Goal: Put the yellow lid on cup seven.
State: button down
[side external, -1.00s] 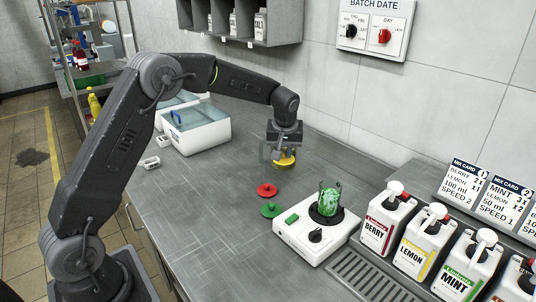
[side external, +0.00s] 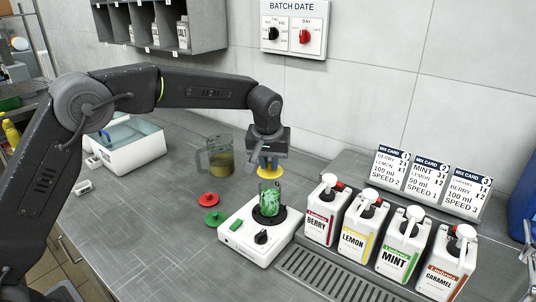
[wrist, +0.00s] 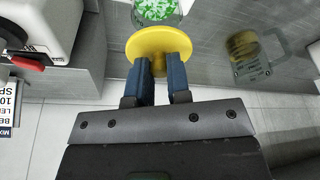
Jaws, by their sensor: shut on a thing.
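My gripper (side external: 268,152) is shut on the yellow lid (side external: 268,172), and in the wrist view its blue fingers (wrist: 161,78) grip the knob of the lid (wrist: 140,46). The lid is flat and round. It is held in the air, behind and just above a clear cup of green pieces (side external: 270,198) in the side view. This cup stands on the white mixer's dark round seat. A handled clear cup with yellow-brown contents (side external: 220,162) stands on the bench to the left; it also shows in the wrist view (wrist: 246,54). I cannot read a seven on either cup.
A red lid (side external: 208,199) and a green lid (side external: 215,218) lie left of the white mixer base (side external: 255,240). Several syrup bottles, including the berry bottle (side external: 322,210), stand to the right behind a drain grate (side external: 325,272). A white bin (side external: 130,147) is at left.

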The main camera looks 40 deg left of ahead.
aim_at(269, 169)
jog(key=shift+f, duration=1.95)
jog(key=shift+f, duration=0.3)
dwell(0.3)
jog(key=c, duration=0.6)
grip_release()
jog(key=shift+r, duration=0.15)
jog(key=shift+r, duration=3.4)
